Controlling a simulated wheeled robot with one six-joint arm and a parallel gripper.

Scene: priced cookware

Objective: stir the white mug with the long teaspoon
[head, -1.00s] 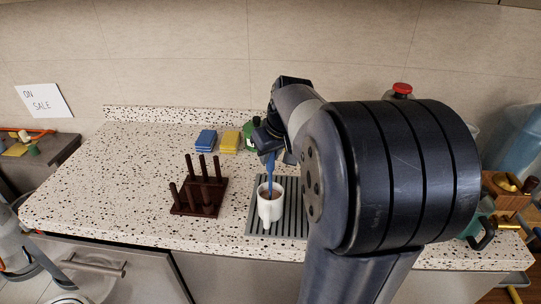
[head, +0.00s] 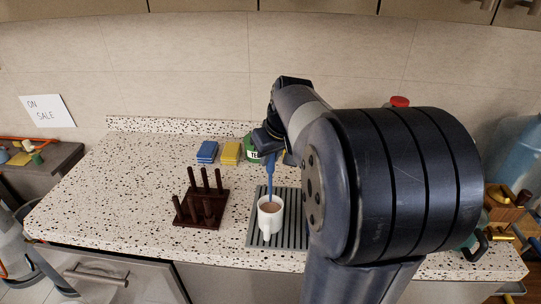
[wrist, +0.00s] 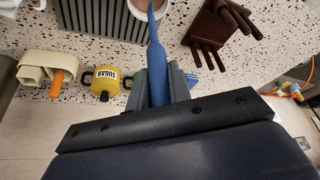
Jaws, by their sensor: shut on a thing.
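The white mug (head: 270,226) stands upright on a grey ribbed mat (head: 289,236) and holds brown liquid. My gripper (head: 268,150) is above the mug and shut on the blue long teaspoon (head: 270,176). The spoon hangs nearly upright, its lower end at the mug's opening in the head view; its tip is hidden, and how deep it reaches cannot be told. In the wrist view my gripper (wrist: 157,88) has its jaws around the spoon's blue handle (wrist: 156,60). The mug (wrist: 232,22) is partly cut off at the top edge there.
A dark peg rack (head: 203,210) stands left of the mug. A blue sponge (head: 207,152), a yellow sponge (head: 231,153) and a green tin (head: 251,146) stand behind. A yellow sugar pot (wrist: 106,82) shows in the wrist view. The counter's left side (head: 120,190) is clear.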

